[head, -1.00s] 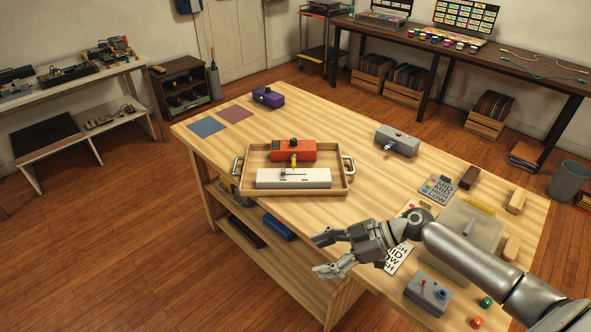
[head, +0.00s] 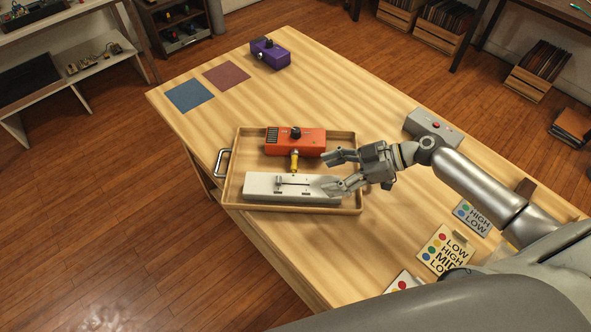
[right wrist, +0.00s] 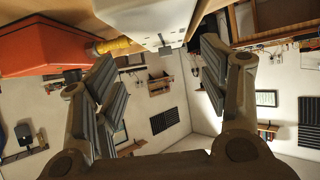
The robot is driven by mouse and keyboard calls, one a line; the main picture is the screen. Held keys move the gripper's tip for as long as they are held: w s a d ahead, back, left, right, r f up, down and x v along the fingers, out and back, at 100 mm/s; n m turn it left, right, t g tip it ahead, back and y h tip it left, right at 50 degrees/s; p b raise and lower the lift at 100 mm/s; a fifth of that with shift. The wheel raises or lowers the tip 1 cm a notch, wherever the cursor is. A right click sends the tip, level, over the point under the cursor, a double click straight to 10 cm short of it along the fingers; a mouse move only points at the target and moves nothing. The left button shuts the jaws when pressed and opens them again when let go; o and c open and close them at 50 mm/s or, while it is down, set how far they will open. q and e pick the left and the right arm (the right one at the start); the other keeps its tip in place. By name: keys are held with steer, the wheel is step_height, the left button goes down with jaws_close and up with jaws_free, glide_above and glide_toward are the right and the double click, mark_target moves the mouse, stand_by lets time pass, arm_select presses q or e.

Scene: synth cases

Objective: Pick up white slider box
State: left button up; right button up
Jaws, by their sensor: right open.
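The white slider box (head: 290,188) lies in the front part of a wooden tray (head: 232,190) on the table. An orange box (head: 297,142) with a black knob sits behind it, and a yellow connector (head: 294,161) sticks out between them. My right gripper (head: 332,172) is open at the right end of the white box, one finger in front of that end and the other behind. Contact cannot be told. In the right wrist view the white box (right wrist: 150,18) is at the top, beyond the open fingers (right wrist: 160,75). My left gripper is not in view.
A grey box (head: 432,127) stands right of the tray, partly behind my right arm. Label cards (head: 443,250) lie at the right front.

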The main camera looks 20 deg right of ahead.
mark_target(296, 184)
steer(key=x, duration=0.2)
steer(key=p+x, duration=0.1)
steer(key=shift+s+a, duration=0.15)
steer(key=shift+a, duration=0.45)
steer(key=shift+a+f, duration=0.15)
steer(key=shift+a, duration=0.1)
steer(key=shift+w+a+f, duration=0.15)
steer(key=shift+w, duration=0.15)
steer(key=p+x, duration=0.2)
steer(key=x, duration=0.2)
steer(key=shift+w+f, duration=0.1)
steer(key=shift+f, duration=0.15)
steer(key=shift+w+a+f, duration=0.1)
steer(key=shift+a+f, duration=0.05)
steer(key=shift+a, duration=0.1)
steer(key=shift+c, duration=0.4)
steer(key=c, duration=0.7)
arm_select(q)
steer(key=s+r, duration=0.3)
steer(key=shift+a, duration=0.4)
